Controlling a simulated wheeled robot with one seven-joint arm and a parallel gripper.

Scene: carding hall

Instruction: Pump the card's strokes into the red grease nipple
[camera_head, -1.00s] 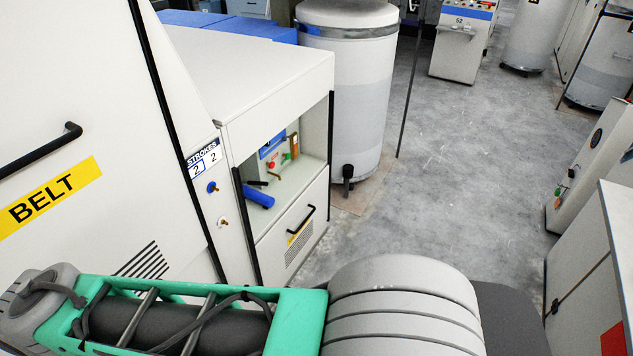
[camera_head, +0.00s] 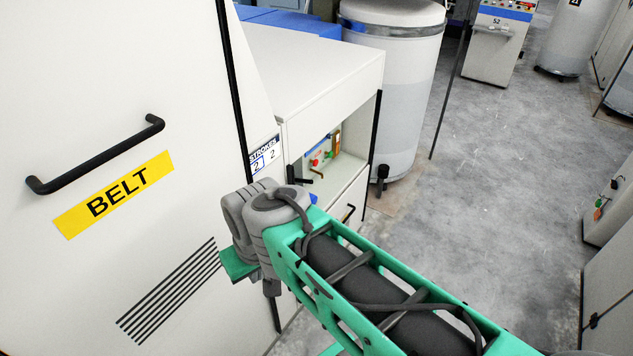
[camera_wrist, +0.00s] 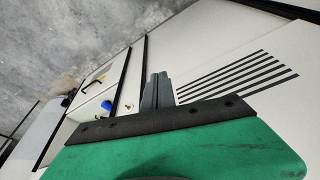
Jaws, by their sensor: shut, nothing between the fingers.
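The card reading STROKES, with two 2s (camera_head: 264,157), is on the panel left of the open recess in the head view. One 2 is in a blue-edged box. In the wrist view a brass-coloured fitting (camera_wrist: 128,106) shows on the narrow panel, and a blue rounded part (camera_wrist: 107,106) sits by the recess. A small red part (camera_head: 314,162) shows inside the recess; I cannot tell if it is a nipple. My gripper (camera_wrist: 157,80) is shut and empty, in front of the white machine side and apart from the fittings. In the head view my wrist hides the panel below the card.
A white door with a black handle (camera_head: 95,155) and a yellow BELT label (camera_head: 114,194) fills the left. Vent slots (camera_head: 170,290) lie below it. A tall white drum (camera_head: 392,90) stands behind the recessed cabinet (camera_head: 310,65).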

